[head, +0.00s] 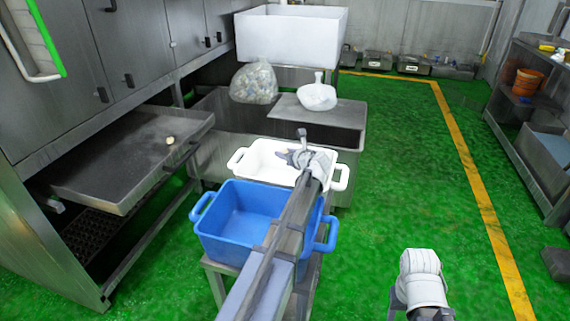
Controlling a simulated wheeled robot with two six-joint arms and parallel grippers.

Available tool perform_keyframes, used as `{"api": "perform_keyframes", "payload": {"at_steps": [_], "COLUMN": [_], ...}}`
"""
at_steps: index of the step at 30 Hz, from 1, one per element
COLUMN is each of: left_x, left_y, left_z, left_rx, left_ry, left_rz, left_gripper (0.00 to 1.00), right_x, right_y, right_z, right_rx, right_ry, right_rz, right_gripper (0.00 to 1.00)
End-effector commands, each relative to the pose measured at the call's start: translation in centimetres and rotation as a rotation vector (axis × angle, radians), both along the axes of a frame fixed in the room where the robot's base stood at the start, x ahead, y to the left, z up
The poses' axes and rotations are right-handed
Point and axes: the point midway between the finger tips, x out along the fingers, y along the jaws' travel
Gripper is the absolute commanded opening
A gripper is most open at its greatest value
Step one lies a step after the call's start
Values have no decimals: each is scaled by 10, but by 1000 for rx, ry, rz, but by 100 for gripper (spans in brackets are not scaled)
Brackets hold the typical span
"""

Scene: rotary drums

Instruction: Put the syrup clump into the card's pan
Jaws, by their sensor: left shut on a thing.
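My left gripper (298,152) reaches over the white pan (262,152). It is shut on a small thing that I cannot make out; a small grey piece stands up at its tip. A small beige lump (170,140) lies on the pulled-out metal tray (120,165) at the left; I cannot tell whether it is the syrup clump. The blue pan (240,215) stands in front of the white pan, partly hidden by my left arm, and its visible inside looks empty. My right gripper (420,296) is low at the right over the floor, its jaws unclear. I cannot make out a card.
Metal cabinets line the left. A shelf (520,110) with an orange pot (527,82) stands right. Green floor is open between.

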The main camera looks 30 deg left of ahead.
Motion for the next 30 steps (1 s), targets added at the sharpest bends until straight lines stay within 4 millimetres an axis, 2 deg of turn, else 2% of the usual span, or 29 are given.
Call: {"api": "perform_keyframes", "payload": {"at_steps": [1, 7, 16, 30], "left_x": [0, 0, 0, 0], "left_y": [0, 0, 0, 0], "left_z": [-11, -33, -32, -44], "left_rx": [0, 0, 0, 0], "left_ry": [0, 0, 0, 0], "left_rz": [0, 0, 0, 0], "left_gripper": [0, 0, 0, 0], "right_x": [0, 0, 0, 0], "right_y": [0, 0, 0, 0], "right_z": [-11, -33, -31, -44], "right_rx": [0, 0, 0, 0], "right_ry": [0, 0, 0, 0], "right_rz": [0, 0, 0, 0], "right_gripper": [50, 50, 50, 50]}}
